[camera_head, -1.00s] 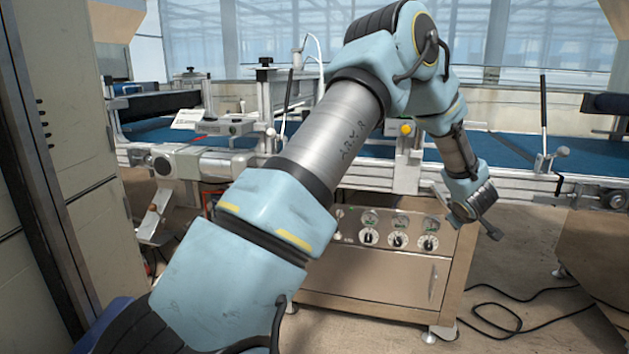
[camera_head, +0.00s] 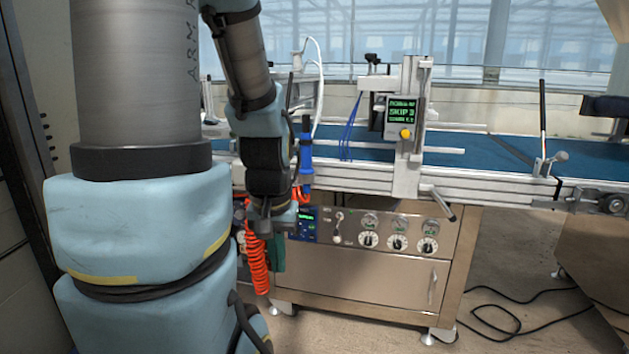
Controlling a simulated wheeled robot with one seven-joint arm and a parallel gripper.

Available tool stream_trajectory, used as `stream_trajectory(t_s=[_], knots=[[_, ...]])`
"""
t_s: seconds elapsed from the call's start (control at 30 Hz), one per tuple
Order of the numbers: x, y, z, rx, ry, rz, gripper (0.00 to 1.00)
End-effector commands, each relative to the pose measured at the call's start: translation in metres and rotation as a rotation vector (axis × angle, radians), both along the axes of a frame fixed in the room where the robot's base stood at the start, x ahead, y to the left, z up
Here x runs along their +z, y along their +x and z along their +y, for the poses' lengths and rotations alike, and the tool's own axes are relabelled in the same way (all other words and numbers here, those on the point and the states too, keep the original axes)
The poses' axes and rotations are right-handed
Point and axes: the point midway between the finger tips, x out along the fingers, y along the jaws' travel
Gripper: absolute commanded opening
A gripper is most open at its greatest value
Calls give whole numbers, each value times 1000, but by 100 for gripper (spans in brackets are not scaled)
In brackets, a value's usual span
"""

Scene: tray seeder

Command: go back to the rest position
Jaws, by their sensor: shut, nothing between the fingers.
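My arm fills the left side of the head view, with its large light-blue and grey links close to the camera. My gripper (camera_head: 268,226) points down at the end of the arm, in front of the machine's cabinet. It is small in the picture and its fingers are partly lost against the background. It is shut and holds nothing.
The seeder's conveyor (camera_head: 480,150) runs across behind my arm. A display (camera_head: 402,113) reading "SKIP 3" stands on it. Below is a steel cabinet (camera_head: 390,275) with gauges and knobs. An orange coiled hose (camera_head: 258,265) hangs beside my gripper. Black cables (camera_head: 500,315) lie on the floor.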

Motion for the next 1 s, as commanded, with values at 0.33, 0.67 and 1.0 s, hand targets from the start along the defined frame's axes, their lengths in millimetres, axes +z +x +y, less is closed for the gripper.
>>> stream_trajectory(t_s=[0.33, 0.67, 1.0], knots=[[96, 1, -1, -1, -1, -2, 0], [174, 1, -1, -1, -2, -2, 0], [181, 2, -1, -1, -2, -2, 0]])
